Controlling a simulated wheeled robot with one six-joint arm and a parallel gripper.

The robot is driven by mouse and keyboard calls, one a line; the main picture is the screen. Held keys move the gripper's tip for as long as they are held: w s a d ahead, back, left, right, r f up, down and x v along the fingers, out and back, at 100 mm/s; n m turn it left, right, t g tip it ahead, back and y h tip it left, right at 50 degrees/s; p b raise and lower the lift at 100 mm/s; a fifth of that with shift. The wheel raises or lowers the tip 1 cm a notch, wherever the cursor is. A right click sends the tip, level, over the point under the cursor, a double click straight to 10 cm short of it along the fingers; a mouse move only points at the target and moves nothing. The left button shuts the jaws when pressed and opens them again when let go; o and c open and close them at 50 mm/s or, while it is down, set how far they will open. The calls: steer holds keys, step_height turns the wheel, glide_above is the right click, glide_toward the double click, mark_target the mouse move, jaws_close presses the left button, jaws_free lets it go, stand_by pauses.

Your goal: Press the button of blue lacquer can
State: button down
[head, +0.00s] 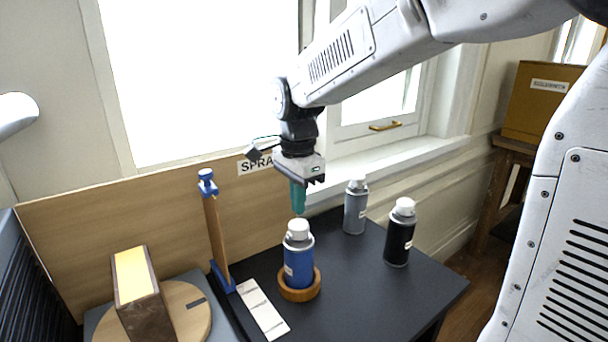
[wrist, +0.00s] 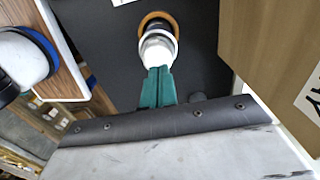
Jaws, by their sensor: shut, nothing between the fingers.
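The blue lacquer can (head: 298,262) stands upright in a round wooden ring (head: 300,292) on the dark table. Its white top with the button (head: 298,228) faces up. In the wrist view its white top (wrist: 157,52) shows just beyond the fingertips, with the wooden ring (wrist: 158,15) around the can. My gripper (head: 298,212) points straight down above the can, its teal fingers closed together and empty. In the wrist view the fingertips of my gripper (wrist: 158,70) overlap the near edge of the white top. I cannot tell whether they touch it.
A grey can (head: 355,208) and a black can (head: 399,235) stand to the right. A wooden post with blue ends (head: 215,230) and a white strip (head: 263,310) are left of the can. A wooden backboard (head: 120,215) runs behind. The table's front right (head: 370,300) is clear.

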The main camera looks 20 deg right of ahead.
mark_target(299, 223)
steer(key=shift+f, duration=1.15)
steer(key=shift+f, duration=0.75)
steer(key=shift+s+f, duration=0.25)
steer(key=shift+f, duration=0.05)
steer(key=shift+r, duration=0.1)
steer(key=shift+w+r, duration=0.1)
steer(key=shift+r, duration=0.3)
step_height(299, 223, up, 14)
steer(key=shift+w+r, duration=0.2)
